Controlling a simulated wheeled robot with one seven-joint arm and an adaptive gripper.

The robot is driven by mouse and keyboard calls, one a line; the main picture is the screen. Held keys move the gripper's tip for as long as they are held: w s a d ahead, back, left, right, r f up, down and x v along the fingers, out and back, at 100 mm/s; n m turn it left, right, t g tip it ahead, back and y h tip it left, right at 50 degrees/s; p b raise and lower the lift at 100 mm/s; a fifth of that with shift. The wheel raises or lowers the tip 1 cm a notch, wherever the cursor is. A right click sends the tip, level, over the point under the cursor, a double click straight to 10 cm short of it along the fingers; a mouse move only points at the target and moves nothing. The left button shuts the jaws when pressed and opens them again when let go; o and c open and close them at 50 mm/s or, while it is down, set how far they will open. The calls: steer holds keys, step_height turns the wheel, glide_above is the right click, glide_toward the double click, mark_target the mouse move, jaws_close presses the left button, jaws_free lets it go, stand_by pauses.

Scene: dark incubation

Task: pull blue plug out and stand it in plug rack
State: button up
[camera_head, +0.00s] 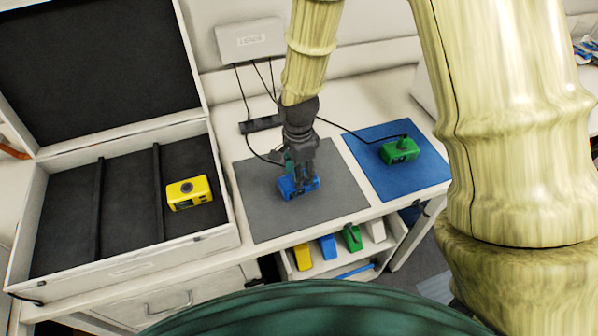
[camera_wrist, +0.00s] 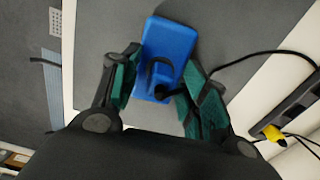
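The blue device (camera_head: 299,187) lies on the grey mat (camera_head: 258,217). A dark plug end with a cable (camera_wrist: 160,72) shows at its middle in the wrist view, between my fingers. Contact with the plug cannot be told. A dark strip (camera_head: 262,124), perhaps the plug rack, lies behind the mat; the wrist view shows the strip (camera_wrist: 296,108) with a yellow piece (camera_wrist: 272,133) at it.
A green device (camera_head: 400,150) with a cable sits on the blue mat (camera_head: 377,184). A yellow device (camera_head: 189,192) lies in the open case (camera_head: 150,254) at left. A lower shelf (camera_head: 330,267) holds several coloured blocks. Cables hang from a wall box (camera_head: 249,42) behind my arm.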

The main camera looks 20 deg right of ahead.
jaws_close()
steer(key=shift+r, duration=0.25)
steer(key=shift+r+p, duration=2.2)
steer(key=shift+r, duration=0.4)
steer(key=shift+r, duration=0.15)
steer(key=shift+a, duration=0.1)
